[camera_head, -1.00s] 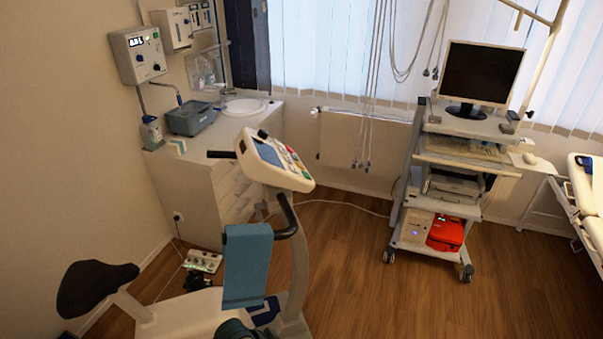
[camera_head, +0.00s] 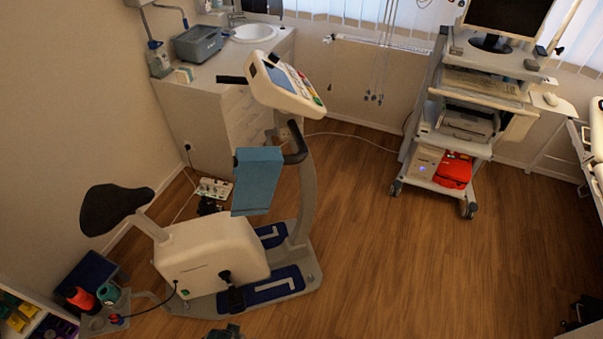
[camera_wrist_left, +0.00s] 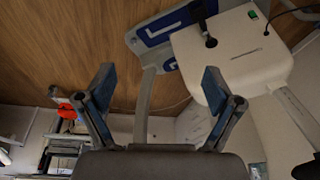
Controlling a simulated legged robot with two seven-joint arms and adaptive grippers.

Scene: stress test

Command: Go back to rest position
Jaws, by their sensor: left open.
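My left gripper (camera_wrist_left: 158,72) shows in the left wrist view with its two blue-padded fingers spread wide apart. Nothing is between them; wooden floor and part of the exercise bike lie behind. In the head view, a small dark piece at the bottom edge (camera_head: 225,332) may be part of this gripper, but too little shows to tell. My right gripper is not recognisable in either view. The task names no object.
The exercise bike (camera_head: 212,248) stands left of centre. The wheeled equipment cart (camera_head: 462,120) stands at the back right, the sink counter (camera_head: 215,110) at the back left. A dark object (camera_head: 580,312) is cut off at lower right. Wooden floor between bike and cart is clear.

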